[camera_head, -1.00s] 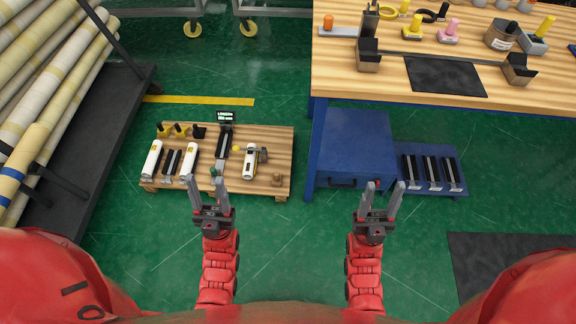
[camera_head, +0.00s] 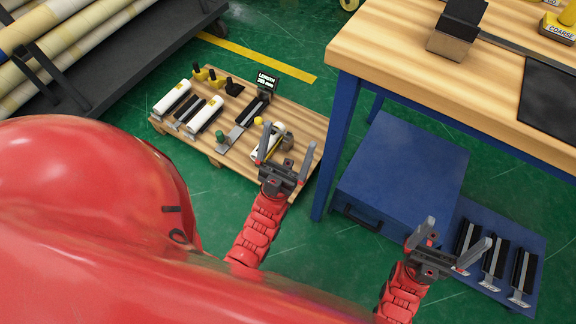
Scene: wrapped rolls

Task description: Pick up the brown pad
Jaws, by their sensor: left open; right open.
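No thing in the head view is clearly a brown pad. The nearest match is a brown wooden block with a dark upper part (camera_head: 452,45) on the workbench at the upper right, and I cannot tell whether it is the pad. My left gripper (camera_head: 287,138) is open and empty, its fingers in front of the right end of the low wooden platform. My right gripper (camera_head: 460,230) is open and empty, in front of the blue shelf. Both grippers are apart from the block, lower in the picture.
The wooden workbench (camera_head: 385,45) carries a dark mat (camera_head: 552,90). A blue cabinet (camera_head: 405,170) and a blue shelf (camera_head: 530,250) with black tools stand below. The low wooden platform (camera_head: 300,110) holds white rolls and tools. Green floor is open between.

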